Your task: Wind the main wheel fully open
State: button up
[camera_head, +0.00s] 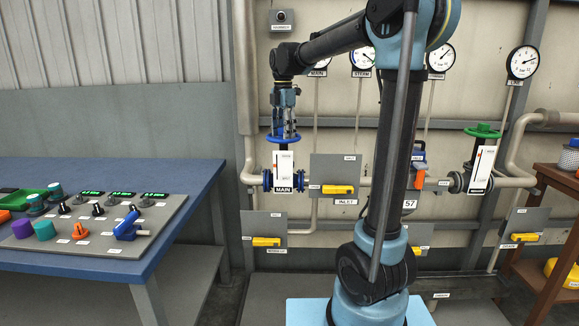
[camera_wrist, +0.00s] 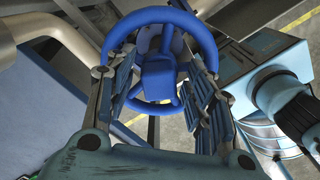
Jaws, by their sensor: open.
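The main wheel (camera_head: 283,140) is a blue handwheel on top of the valve with the MAIN plate (camera_head: 284,189). In the wrist view the wheel's rim (camera_wrist: 206,38) surrounds a square blue hub (camera_wrist: 160,76). My gripper (camera_head: 284,128) points down at the wheel from above. In the wrist view my gripper (camera_wrist: 158,66) is open, with one finger on each side of the hub. The fingers overlap the rim in the picture; I cannot tell whether they touch it. A white scale plate (camera_head: 283,164) stands below the wheel, its marking too small to read.
A green-wheeled valve (camera_head: 483,131) is on the pipe at the right. Grey panels with yellow handles, such as this one (camera_head: 338,189), sit beside and below the main valve. A blue bench (camera_head: 190,178) with a control board stands at the left. Gauges (camera_head: 522,62) hang above.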

jog(key=m, duration=0.5)
jog(key=shift+m, duration=1.4)
jog(key=m, duration=0.8)
jog(key=shift+m, duration=0.3)
jog(key=m, duration=0.5)
jog(key=shift+m, duration=2.2)
jog(key=shift+m, duration=0.3)
